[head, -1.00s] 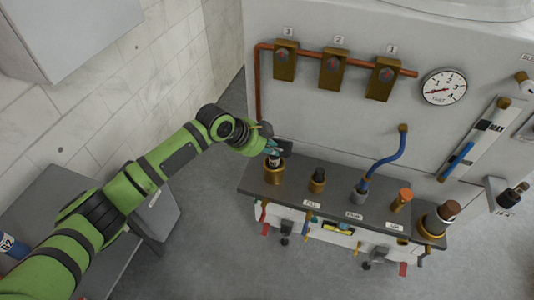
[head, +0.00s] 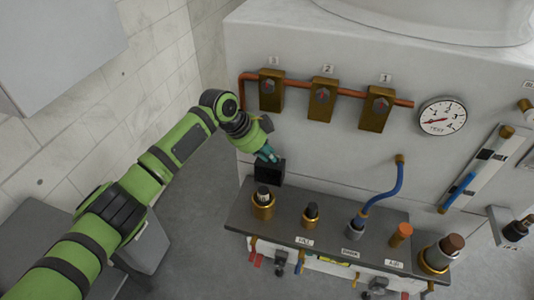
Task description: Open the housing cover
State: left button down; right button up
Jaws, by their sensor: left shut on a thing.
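My left gripper (head: 268,156) is above the left end of the grey shelf, in front of the machine's white panel. It is shut on a black box-like piece (head: 269,173), which may be the housing cover; I cannot tell for sure. My right gripper is not in view.
The grey shelf (head: 330,228) also carries a small brass fitting (head: 311,216), a blue hose (head: 391,186), an orange-capped fitting (head: 401,234) and a large brass fitting (head: 440,255). Brass valve blocks (head: 322,104) on a copper pipe and a gauge (head: 442,117) are above.

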pick_arm(q)
jog(key=shift+w+d+r, duration=0.15)
jog(key=shift+w+r, duration=0.15)
jog(key=shift+w, duration=0.05)
jog(key=c, duration=1.2)
grip_release()
jog(key=shift+s+f, duration=0.1)
jog(key=shift+s, duration=0.05)
jog(key=v, duration=1.2)
jog(key=shift+c, duration=0.4)
